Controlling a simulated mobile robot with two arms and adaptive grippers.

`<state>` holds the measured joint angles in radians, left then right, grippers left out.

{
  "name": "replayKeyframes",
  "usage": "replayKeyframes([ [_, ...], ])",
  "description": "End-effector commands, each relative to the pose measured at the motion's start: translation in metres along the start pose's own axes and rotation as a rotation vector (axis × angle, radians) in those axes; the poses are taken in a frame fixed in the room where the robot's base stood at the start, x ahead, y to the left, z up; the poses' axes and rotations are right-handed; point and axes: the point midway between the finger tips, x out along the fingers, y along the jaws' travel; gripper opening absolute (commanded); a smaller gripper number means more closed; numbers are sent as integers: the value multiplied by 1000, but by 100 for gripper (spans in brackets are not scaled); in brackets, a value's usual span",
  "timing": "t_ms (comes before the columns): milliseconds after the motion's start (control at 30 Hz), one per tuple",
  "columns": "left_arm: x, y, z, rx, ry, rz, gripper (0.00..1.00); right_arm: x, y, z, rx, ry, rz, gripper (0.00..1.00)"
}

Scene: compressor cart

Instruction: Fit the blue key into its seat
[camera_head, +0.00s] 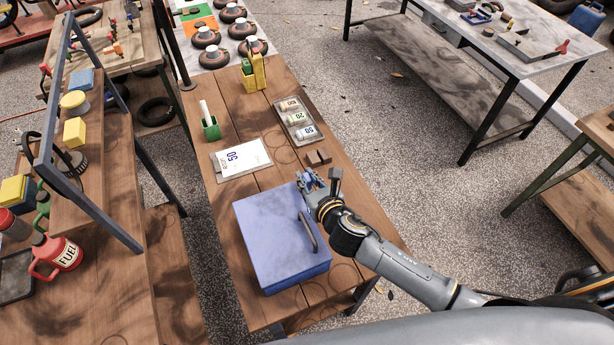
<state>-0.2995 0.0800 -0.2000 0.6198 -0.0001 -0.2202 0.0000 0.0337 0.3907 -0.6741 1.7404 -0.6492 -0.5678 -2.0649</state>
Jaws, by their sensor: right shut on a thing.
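My right gripper (308,182) reaches in from the right, over the long wooden table just behind the right corner of a blue box. It is shut on a small blue piece (306,176), which looks like the blue key. The fingers cover part of it, and its shape is too small to make out. The blue box (270,240) has a flat top and a dark handle (308,232) on its right side. I cannot make out a seat for the key. My left gripper is not in view.
Small brown blocks (318,157) lie behind the gripper. A tray (281,105) of numbered containers, a white card (240,158), a green cup (211,128) and a yellow holder (254,78) stand farther back. A fuel can (58,256) stands on the left bench.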

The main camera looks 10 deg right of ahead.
Motion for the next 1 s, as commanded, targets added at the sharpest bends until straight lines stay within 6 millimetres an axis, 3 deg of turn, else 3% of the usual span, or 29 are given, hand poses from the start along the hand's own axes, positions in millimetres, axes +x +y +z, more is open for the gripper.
replayKeyframes([
  [767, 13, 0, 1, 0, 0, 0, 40, 7, 0, -19, -1, -1, 1, 0],
  [800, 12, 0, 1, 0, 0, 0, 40, 7, 0, -18, -1, -1, 1, 19],
  [900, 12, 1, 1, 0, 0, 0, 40, 7, 0, -18, -1, -1, 1, 40],
  [1000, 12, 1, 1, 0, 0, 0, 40, 7, 0, -18, 0, -1, 0, 42],
])
